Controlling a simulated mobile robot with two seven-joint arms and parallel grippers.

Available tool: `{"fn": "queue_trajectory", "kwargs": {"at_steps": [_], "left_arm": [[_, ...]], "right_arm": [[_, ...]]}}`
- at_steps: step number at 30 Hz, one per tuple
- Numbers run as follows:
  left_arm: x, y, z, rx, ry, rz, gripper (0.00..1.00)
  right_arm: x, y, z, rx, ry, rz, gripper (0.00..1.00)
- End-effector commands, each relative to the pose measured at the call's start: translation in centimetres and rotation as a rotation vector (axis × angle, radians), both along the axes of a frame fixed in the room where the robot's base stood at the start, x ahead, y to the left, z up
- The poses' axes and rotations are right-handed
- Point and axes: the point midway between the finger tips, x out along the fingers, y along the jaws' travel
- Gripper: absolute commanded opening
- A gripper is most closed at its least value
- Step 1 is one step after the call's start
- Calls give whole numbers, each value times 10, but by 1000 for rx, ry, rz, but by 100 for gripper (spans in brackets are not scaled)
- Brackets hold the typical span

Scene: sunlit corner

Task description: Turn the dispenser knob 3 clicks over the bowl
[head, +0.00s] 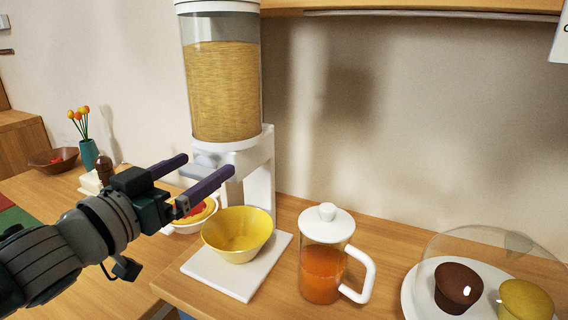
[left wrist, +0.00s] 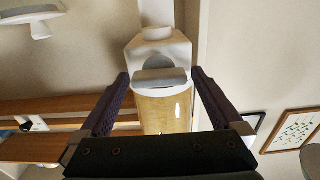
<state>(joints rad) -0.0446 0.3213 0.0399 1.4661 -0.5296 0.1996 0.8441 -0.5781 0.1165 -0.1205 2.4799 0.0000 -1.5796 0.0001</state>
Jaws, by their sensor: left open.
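The dispenser (head: 222,90) is a clear cylinder of yellowish grain-like filling on a white stand, against the wall. Its pale grey knob (head: 205,160) sits low on its front. The yellow bowl (head: 238,247) stands upright on the white base plate (head: 225,278) below the outlet and looks empty. My left gripper (head: 209,165) is open, its two purple fingers pointing at the knob. In the left wrist view, the knob (left wrist: 161,77) lies between the fingertips, with a gap on both sides. The finger in front hides part of the knob in the head view.
A glass jug (head: 322,275) of orange drink with a white lid stands right of the bowl. Cupcakes (head: 458,287) sit under a clear dome at far right. A dish (head: 190,217) stands behind my gripper. A vase (head: 89,154) and brown bowl (head: 52,160) are at left.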

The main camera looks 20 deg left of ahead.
Motion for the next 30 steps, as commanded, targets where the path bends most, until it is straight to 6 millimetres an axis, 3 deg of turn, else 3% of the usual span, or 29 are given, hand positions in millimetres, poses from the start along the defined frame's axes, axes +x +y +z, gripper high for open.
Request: {"fn": "queue_trajectory", "kwargs": {"at_steps": [10, 30], "left_arm": [[3, 0, 0, -1, 1, 1, 98], [3, 0, 0, -1, 1, 0, 22]], "right_arm": [[0, 0, 0, 0, 1, 0, 50], [-1, -2, -1, -7, 2, 4, 50]]}}
